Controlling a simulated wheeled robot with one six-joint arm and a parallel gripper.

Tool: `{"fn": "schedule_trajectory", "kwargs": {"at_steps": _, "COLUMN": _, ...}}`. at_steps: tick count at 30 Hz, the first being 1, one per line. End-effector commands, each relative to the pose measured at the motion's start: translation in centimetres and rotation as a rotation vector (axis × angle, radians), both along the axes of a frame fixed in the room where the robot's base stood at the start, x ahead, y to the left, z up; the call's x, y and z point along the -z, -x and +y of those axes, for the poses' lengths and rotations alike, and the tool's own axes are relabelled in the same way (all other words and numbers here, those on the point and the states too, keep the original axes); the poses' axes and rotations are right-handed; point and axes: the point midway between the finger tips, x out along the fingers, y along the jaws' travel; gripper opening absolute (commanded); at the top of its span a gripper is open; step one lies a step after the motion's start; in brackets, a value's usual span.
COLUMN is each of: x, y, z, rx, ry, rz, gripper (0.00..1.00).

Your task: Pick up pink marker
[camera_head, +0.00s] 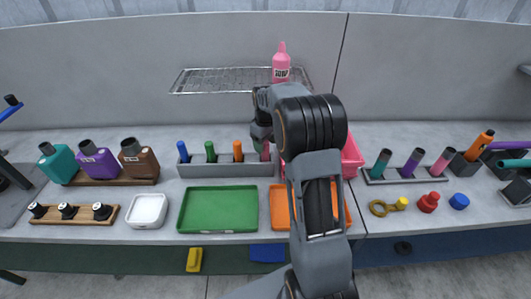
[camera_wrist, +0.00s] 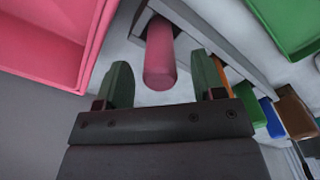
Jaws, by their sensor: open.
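The pink marker (camera_wrist: 160,58) stands in the grey holder (camera_wrist: 190,25), seen in the wrist view with its near end toward my gripper. In the head view the pink marker (camera_head: 265,152) is at the right end of the holder (camera_head: 225,170), partly hidden by my arm. My gripper (camera_wrist: 164,82) is open, with one green-tipped finger on each side of the marker's end and gaps on both sides. In the head view my gripper (camera_head: 262,133) is mostly hidden behind my arm.
Blue (camera_head: 183,152), green (camera_head: 210,151) and orange (camera_head: 238,151) markers share the holder. A pink bin (camera_head: 352,158) is close on the right. Green (camera_head: 218,210) and orange (camera_head: 279,208) trays lie in front. A wire shelf (camera_head: 215,80) holds a pink bottle (camera_head: 281,65) behind.

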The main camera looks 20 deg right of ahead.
Motion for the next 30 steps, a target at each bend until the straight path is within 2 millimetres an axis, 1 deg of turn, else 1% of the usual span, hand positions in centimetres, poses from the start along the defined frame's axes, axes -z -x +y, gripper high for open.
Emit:
{"fn": "schedule_trajectory", "kwargs": {"at_steps": 3, "x": 1.4, "y": 0.0, "z": 0.0, "rx": 0.000, "ry": -0.001, "rz": 0.004, "gripper": 0.63}}
{"fn": "schedule_trajectory", "kwargs": {"at_steps": 6, "x": 2.2, "y": 0.0, "z": 0.0, "rx": 0.000, "ry": -0.001, "rz": 0.001, "gripper": 0.63}}
{"fn": "schedule_trajectory", "kwargs": {"at_steps": 9, "x": 2.5, "y": 0.0, "z": 0.0, "rx": 0.000, "ry": 0.000, "rz": 0.000, "gripper": 0.63}}
{"fn": "schedule_trajectory", "kwargs": {"at_steps": 15, "x": 2.5, "y": 0.0, "z": 0.0, "rx": 0.000, "ry": 0.000, "rz": -0.001, "gripper": 0.63}}
{"fn": "schedule_trajectory", "kwargs": {"at_steps": 30, "x": 2.5, "y": 0.0, "z": 0.0, "rx": 0.000, "ry": 0.000, "rz": -0.001, "gripper": 0.15}}
